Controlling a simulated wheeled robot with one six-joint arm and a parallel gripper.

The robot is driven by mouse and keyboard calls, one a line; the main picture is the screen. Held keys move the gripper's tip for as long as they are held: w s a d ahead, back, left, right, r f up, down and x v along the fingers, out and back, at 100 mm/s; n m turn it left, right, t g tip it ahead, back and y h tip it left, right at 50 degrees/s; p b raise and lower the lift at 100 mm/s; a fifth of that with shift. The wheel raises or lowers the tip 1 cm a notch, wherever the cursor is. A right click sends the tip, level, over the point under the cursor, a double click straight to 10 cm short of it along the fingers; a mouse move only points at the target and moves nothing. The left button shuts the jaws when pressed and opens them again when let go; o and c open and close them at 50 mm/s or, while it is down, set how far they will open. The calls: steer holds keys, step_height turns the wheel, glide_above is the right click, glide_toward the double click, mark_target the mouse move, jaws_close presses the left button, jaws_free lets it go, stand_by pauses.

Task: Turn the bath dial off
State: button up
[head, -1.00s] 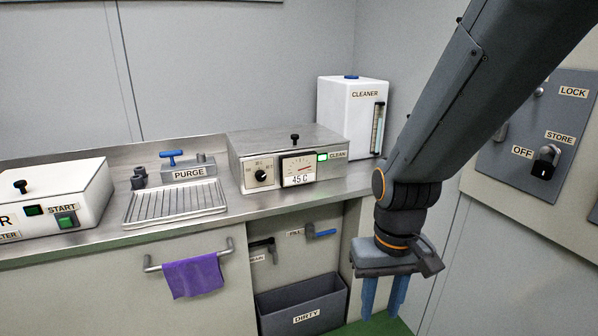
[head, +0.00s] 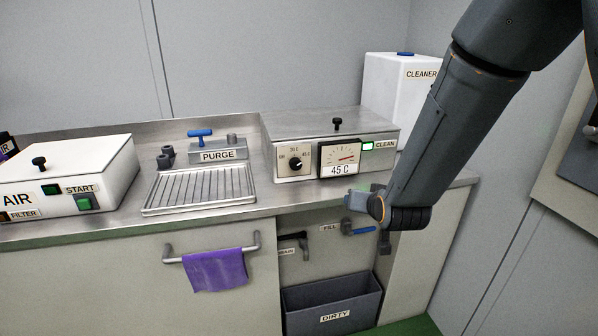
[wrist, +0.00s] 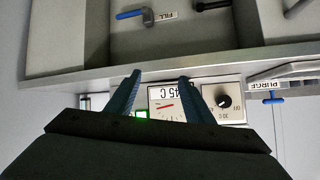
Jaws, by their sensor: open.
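The bath dial (head: 295,163) is a black round knob on a white plate, at the left of the metal bath box's front. Its pointer is too small to read surely. The gauge (head: 339,163) beside it reads 45 C, with a red needle. In the wrist view, which is upside down, the dial (wrist: 224,101) is right of the gauge (wrist: 168,104). My gripper (head: 352,200) is open and empty, in front of the box, below and to the right of the dial. Its two blue fingers (wrist: 158,79) show apart in the wrist view, pointing towards the counter edge and overlapping the gauge.
A green light (head: 368,146) is lit beside the CLEAN label. The blue FILL lever (head: 357,229) is under the counter, close below my gripper. The PURGE unit (head: 218,150) and ribbed drain tray (head: 200,187) stand left of the box. The white cleaner tank (head: 385,82) is behind right.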

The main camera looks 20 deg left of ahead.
steer(key=w+a+r+t+y, duration=0.1)
steer(key=w+a+t+y, duration=0.15)
steer(key=a, duration=0.75)
steer(key=t+y, duration=0.2)
steer(key=y, duration=0.1)
glide_toward(296, 166)
steer(key=shift+n, duration=0.4)
steer(key=x, duration=0.8)
steer(key=shift+w+a, duration=0.1)
steer(key=shift+w, duration=0.2)
steer(key=c, duration=1)
